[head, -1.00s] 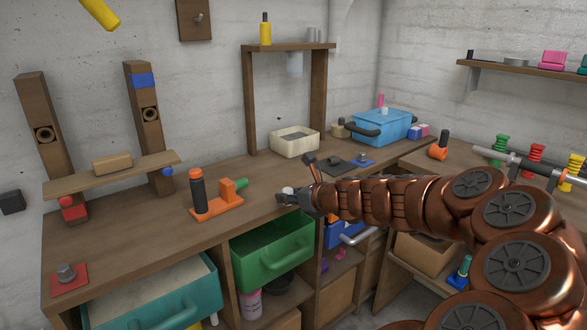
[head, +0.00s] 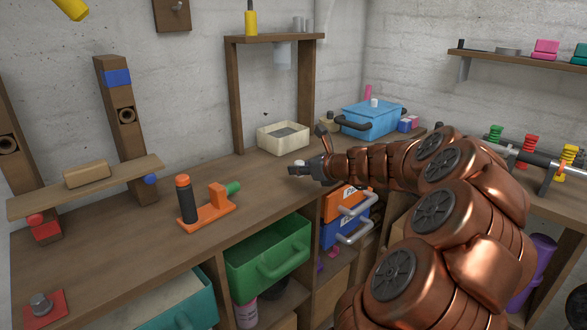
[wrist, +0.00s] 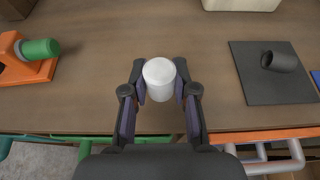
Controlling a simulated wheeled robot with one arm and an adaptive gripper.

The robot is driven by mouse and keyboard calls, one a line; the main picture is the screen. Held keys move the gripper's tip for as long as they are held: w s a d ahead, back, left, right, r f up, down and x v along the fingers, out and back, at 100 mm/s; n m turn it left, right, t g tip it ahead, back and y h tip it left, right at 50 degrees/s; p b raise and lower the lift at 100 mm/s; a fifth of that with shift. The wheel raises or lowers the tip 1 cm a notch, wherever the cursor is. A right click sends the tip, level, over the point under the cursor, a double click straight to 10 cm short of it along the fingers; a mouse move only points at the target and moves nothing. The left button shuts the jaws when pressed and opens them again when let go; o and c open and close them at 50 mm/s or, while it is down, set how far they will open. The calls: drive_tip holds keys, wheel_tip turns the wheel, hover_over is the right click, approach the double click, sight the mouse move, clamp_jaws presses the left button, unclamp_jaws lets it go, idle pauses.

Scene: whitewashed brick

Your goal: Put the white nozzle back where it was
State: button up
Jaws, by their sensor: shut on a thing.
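The white nozzle (wrist: 158,78), a short plain cylinder with a rounded end, is held between the two fingers of my gripper (wrist: 160,90). My gripper is shut on it, above the wooden workbench (wrist: 130,40) near its front edge. In the head view my gripper (head: 305,170) reaches over the bench from the right, and the nozzle (head: 299,162) shows as a small pale spot at the fingertips.
An orange fixture (head: 210,217) with a green nozzle (head: 233,187) stands left. A black pad (wrist: 265,95) with a dark cylinder (wrist: 280,62) lies right. A cream bin (head: 283,147) and a blue box (head: 370,122) stand behind. A green drawer (head: 268,258) protrudes below.

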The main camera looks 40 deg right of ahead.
drive_tip(key=w+d, duration=0.1)
drive_tip(key=w, duration=0.1)
drive_tip(key=w+d, duration=0.2)
drive_tip(key=w+d+f, duration=0.1)
drive_tip(key=w+d, duration=0.1)
drive_tip(key=w, duration=0.1)
drive_tip(key=shift+w+d, duration=0.1)
drive_tip(key=shift+d, duration=0.1)
drive_tip(key=shift+w+f+b, duration=0.1)
drive_tip(key=shift+f+b, duration=0.35)
drive_tip(key=shift+f, duration=1.25)
drive_tip(key=shift+f, duration=0.1)
drive_tip(key=o, duration=0.9)
drive_tip(key=shift+o, duration=0.2)
drive_tip(key=v, duration=1.2)
drive_tip(key=shift+p, duration=0.45)
